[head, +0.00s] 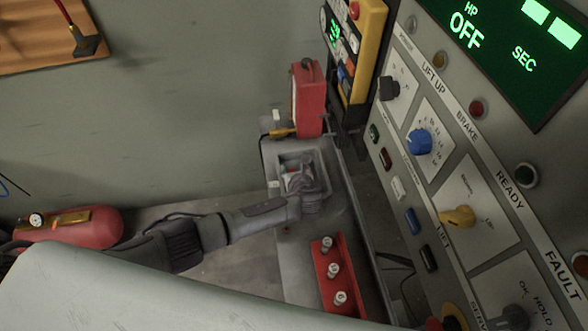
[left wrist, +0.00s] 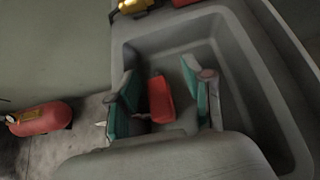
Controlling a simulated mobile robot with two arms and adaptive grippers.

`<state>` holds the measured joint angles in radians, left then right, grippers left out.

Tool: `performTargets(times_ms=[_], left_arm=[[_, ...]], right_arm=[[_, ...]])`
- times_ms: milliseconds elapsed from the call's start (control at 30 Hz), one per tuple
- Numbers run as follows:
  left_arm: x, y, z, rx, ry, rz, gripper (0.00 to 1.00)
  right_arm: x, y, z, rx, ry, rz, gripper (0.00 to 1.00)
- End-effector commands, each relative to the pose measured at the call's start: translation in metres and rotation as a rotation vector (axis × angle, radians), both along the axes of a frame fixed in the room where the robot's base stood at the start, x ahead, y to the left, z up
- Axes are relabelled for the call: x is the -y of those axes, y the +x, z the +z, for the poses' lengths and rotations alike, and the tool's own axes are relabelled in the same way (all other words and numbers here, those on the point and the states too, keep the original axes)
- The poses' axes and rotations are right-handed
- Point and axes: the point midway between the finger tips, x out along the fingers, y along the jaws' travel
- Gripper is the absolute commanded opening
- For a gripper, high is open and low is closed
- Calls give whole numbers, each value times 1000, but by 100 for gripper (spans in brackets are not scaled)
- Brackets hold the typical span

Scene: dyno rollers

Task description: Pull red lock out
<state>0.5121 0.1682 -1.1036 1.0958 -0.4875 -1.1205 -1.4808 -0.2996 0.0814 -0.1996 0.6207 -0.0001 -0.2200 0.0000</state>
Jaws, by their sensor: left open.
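The red lock (left wrist: 160,100) is a small red block inside a grey recessed tray (left wrist: 240,60), seen in the left wrist view. My left gripper (left wrist: 161,78) is open, with one green-padded finger on each side of the red lock. A gap shows between the lock and each finger; I cannot tell if the lower part touches. In the head view my left gripper (head: 303,182) reaches into the recess of the grey housing (head: 272,158), and a little red shows beside the fingers. The arm hides much of the lock there. My right gripper is not in view.
A red box (head: 308,98) stands just behind the recess. A red tray (head: 322,282) with several metal pieces is in front of it. A control panel (head: 455,135) with knobs and buttons rises close on the right. A red tank (head: 85,228) lies at the left.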

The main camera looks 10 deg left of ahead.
Motion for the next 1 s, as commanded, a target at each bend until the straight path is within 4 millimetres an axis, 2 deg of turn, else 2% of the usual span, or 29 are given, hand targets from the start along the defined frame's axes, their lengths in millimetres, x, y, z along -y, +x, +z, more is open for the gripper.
performTargets(times_ms=[267, 700, 1000], left_arm=[[6, -15, 9, -1, -2, 0, 51], [34, -80, 59, 0, -3, -2, 51], [38, -92, 68, -1, 1, 0, 51]], right_arm=[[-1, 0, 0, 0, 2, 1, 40], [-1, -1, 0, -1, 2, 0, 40], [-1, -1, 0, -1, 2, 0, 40]])
